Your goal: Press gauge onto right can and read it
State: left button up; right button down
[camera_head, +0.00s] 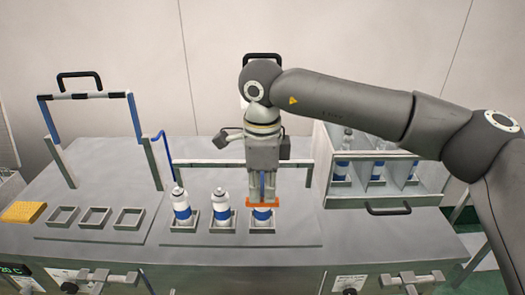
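Three white cans with blue bands stand upright in square holders on the grey bench: a left can (182,207), a middle can (221,206) and the right can (262,215). My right gripper (262,192) points straight down over the right can. Its fingers are closed around a narrow blue part, which seems to belong to the gauge with an orange piece (263,203) at the fingertips. The orange piece covers the right can's top, so contact with the valve cannot be told. No reading is visible. My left gripper is out of view.
A divided rack (373,190) with several bottles stands at the right, with a black handle in front. Empty square holders (95,217) and a yellow block (23,212) lie at the left. A blue-and-grey frame (90,96) rises behind them. A low rail runs behind the cans.

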jog(key=shift+w, duration=0.1)
notch_tip(320, 180, up, 14)
jog(key=w+p, duration=0.2)
jog(key=p, duration=0.8)
jog(key=shift+r, duration=0.15)
jog(key=shift+w, duration=0.1)
